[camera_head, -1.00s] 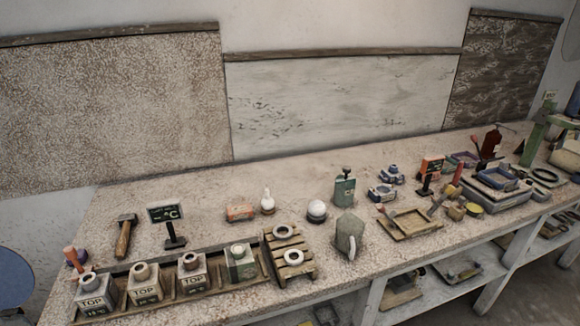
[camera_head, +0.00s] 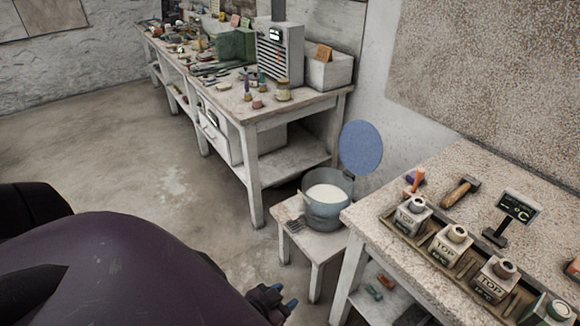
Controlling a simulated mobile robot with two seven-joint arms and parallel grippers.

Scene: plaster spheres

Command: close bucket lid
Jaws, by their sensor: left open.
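A grey metal bucket (camera_head: 327,214) with pale white contents stands on a small low table (camera_head: 310,248). Its round blue lid (camera_head: 361,148) stands up, open, at the bucket's back right side. My left gripper (camera_head: 284,298), with blue fingertips, is at the bottom of the view, below and to the left of the bucket and apart from it. It is open and empty. My left arm covers much of the lower left. My right gripper is not in view.
A speckled workbench (camera_head: 463,157) with a hammer (camera_head: 461,192), a small sign (camera_head: 517,207) and several labelled jars stands close on the right. A cluttered bench (camera_head: 262,113) stands behind on the left. A small brush-like thing (camera_head: 294,225) lies beside the bucket. The floor at left is clear.

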